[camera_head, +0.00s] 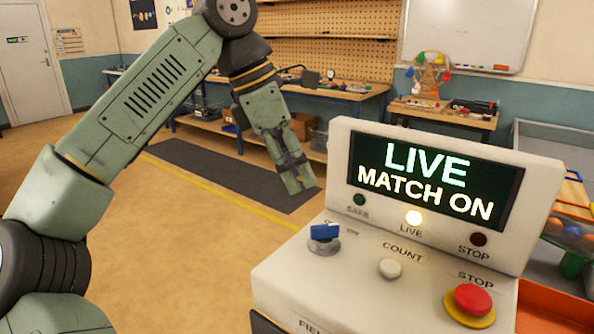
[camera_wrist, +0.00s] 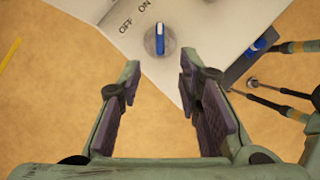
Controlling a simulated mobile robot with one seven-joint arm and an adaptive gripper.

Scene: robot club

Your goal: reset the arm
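My gripper (camera_head: 295,178) hangs at the end of my arm in the head view, pointing down, left of the control console (camera_head: 440,140). In the wrist view my gripper (camera_wrist: 160,85) is open, with nothing between its two fingers. A blue-handled knob (camera_wrist: 159,40) on the white console top shows just beyond the fingertips, apart from them. Its OFF and ON labels lie to its upper left. In the head view the blue knob (camera_head: 325,232) sits at the console's left, the white COUNT button (camera_head: 390,268) in the middle, the red STOP button (camera_head: 472,299) at the right.
The console screen (camera_head: 436,180) reads LIVE MATCH ON, and the LIVE lamp (camera_head: 413,217) is lit. A workbench (camera_head: 350,98) with a pegboard stands behind. A small table (camera_head: 450,117) holds a colourful wheel model. Open floor (camera_head: 190,260) lies left of the console.

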